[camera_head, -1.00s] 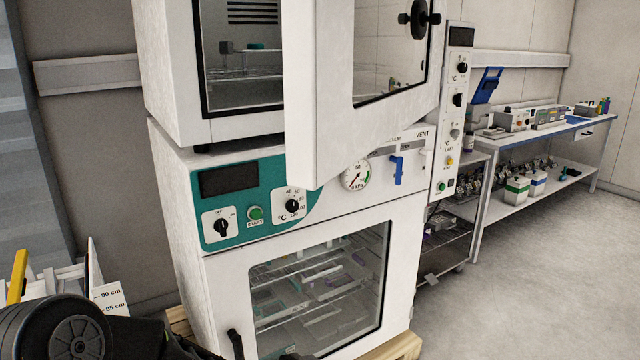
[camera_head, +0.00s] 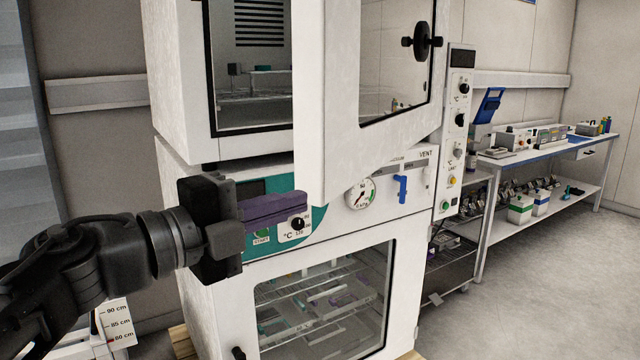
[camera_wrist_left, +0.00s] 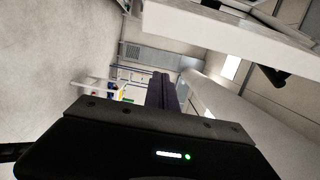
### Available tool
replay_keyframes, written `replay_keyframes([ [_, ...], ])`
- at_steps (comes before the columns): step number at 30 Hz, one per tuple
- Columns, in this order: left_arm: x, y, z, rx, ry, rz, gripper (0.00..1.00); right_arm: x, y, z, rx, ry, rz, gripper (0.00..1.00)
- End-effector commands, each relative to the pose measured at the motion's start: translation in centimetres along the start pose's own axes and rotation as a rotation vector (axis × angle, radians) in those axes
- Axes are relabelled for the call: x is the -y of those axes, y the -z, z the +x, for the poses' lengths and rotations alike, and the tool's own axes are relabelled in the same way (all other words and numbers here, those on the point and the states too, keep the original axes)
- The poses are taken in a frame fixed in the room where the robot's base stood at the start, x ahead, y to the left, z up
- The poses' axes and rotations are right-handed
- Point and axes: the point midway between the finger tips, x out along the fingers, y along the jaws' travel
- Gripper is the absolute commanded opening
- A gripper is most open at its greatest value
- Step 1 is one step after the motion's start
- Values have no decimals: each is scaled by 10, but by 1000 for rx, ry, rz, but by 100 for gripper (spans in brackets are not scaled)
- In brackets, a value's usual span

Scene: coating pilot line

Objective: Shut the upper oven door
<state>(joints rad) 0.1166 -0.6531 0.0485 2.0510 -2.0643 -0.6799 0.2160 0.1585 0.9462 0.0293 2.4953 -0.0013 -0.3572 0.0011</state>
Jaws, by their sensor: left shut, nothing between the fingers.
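The upper oven door (camera_head: 340,140) is white with a window and a black knob (camera_head: 422,42). It stands open, its near lower corner hanging over the lower oven's panel. The upper oven (camera_head: 175,90) shows its dark interior left of the door. My left gripper (camera_head: 304,204) has its purple fingers shut and empty, in front of the lower oven's teal panel and left of the door's lower corner. I cannot tell whether it touches anything. Its fingers also show in the left wrist view (camera_wrist_left: 160,92), apart from a white slab at the top. My right gripper is out of view.
The lower oven (camera_head: 225,300) is shut, with a gauge (camera_head: 360,194) and a blue valve lever (camera_head: 402,188) under the open door. A control column (camera_head: 458,130) stands on the right. A bench (camera_head: 545,143) is farther right, with open floor in front.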

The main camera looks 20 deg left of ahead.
Motion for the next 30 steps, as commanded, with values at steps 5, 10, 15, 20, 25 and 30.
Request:
replay_keyframes([
  [5, 0, 0, 4, -1, 0, -2, 0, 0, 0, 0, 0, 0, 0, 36],
  [10, -1, 1, 21, -4, -2, -4, 0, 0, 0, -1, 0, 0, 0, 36],
  [15, -1, 1, 50, -6, -2, -4, 0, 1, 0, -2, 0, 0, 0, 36],
  [20, -2, 1, 84, -5, -3, -4, 0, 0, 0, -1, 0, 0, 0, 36],
  [25, 0, -13, 97, 3, 1, -3, 0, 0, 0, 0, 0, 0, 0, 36],
  [30, 0, -31, 90, 0, 0, -2, 0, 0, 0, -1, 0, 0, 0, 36],
])
